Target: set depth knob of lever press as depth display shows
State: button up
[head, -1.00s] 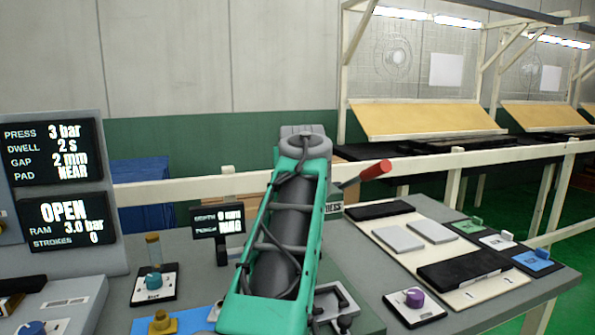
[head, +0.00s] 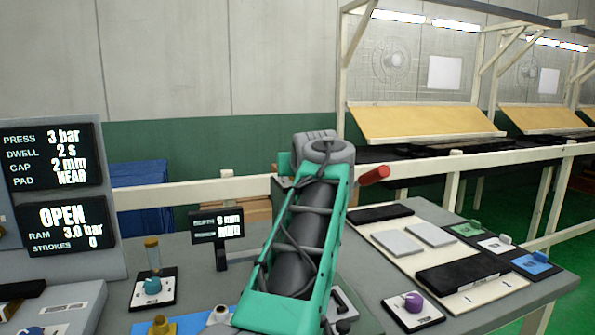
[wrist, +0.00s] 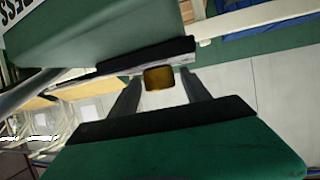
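The small black depth display (head: 217,226) stands left of my arm and seems to read 9 mm; its second line is unreadable. The lever press is mostly hidden behind my arm; its red lever handle (head: 375,175) shows at right. In the wrist view a green lettered body (wrist: 110,35), apparently the press, fills the upper left. An amber block (wrist: 159,78), possibly the depth knob, sits by the end of its dark edge. My gripper (wrist: 160,84) has its two dark fingers apart, one on each side of the amber block. I cannot tell whether they touch it.
A large display panel (head: 54,190) stands at left. A teal knob (head: 153,285), a yellow knob (head: 160,325) and a purple knob (head: 413,300) are on the bench. A pale board (head: 390,251) with grey plates and black blocks lies right of my arm.

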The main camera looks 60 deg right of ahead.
jog(key=v, duration=0.7)
jog(key=shift+s+a+r, duration=0.15)
jog(key=shift+s+a, duration=0.05)
jog(key=shift+a, duration=0.1)
